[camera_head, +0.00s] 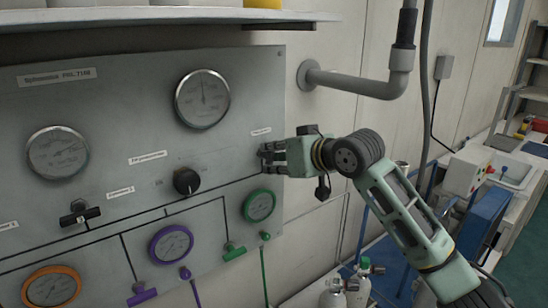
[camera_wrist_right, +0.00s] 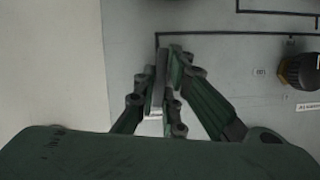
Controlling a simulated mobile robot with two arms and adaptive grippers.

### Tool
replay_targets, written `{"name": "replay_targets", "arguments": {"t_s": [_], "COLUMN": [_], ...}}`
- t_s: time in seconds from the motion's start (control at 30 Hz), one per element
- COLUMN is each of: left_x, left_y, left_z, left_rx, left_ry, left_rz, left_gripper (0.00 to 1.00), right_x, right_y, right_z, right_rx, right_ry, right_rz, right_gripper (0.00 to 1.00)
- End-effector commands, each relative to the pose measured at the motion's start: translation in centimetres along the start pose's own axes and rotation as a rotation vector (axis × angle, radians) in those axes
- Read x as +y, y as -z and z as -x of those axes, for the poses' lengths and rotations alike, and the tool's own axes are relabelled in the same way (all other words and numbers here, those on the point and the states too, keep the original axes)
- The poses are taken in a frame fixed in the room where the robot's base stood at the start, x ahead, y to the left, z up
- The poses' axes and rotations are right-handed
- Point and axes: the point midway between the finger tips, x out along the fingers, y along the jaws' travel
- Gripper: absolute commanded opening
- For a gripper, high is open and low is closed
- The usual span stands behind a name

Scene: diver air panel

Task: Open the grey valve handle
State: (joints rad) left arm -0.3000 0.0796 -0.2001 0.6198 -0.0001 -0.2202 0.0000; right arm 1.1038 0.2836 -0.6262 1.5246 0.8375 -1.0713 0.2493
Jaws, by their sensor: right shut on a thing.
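The grey valve handle shows in the right wrist view as a narrow, light grey bar (camera_wrist_right: 157,88) between the fingers. My right gripper (camera_head: 270,158) is at the right end of the grey panel, below a small white label, and is shut on the handle. Its fingers also show closed around the bar in the right wrist view (camera_wrist_right: 161,83). In the head view the fingers mostly hide the handle, so its angle is hard to read there. My left gripper is not in view.
The panel (camera_head: 120,120) carries several gauges, a black knob (camera_head: 187,181), a black valve handle (camera_head: 80,213), and green (camera_head: 234,251) and purple (camera_head: 142,294) handles. A shelf (camera_head: 150,15) overhangs it. A grey pipe (camera_head: 360,86) runs above my right arm. Gas cylinders (camera_head: 333,293) stand below.

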Motion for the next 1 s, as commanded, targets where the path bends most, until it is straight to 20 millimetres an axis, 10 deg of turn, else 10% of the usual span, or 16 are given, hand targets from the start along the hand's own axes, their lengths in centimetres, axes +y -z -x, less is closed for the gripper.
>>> {"name": "replay_targets", "arguments": {"t_s": [0.13, 0.37, 0.77, 1.0], "left_x": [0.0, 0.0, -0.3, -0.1], "left_y": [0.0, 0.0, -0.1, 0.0], "left_z": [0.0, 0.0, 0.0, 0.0], "left_rx": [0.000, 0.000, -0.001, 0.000], "left_ry": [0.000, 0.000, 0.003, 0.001], "left_rz": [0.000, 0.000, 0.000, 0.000], "left_gripper": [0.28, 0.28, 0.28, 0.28], "right_x": [0.0, 0.0, 0.0, 0.1], "right_y": [-0.2, -0.1, 0.0, 0.0], "right_z": [-0.1, -0.1, 0.6, 4.9], "right_rx": [-0.003, -0.002, 0.001, 0.002], "right_ry": [0.000, 0.000, 0.000, -0.001], "right_rz": [-0.001, -0.002, -0.002, 0.000], "right_gripper": [0.00, 0.28, 0.28, 0.28]}}
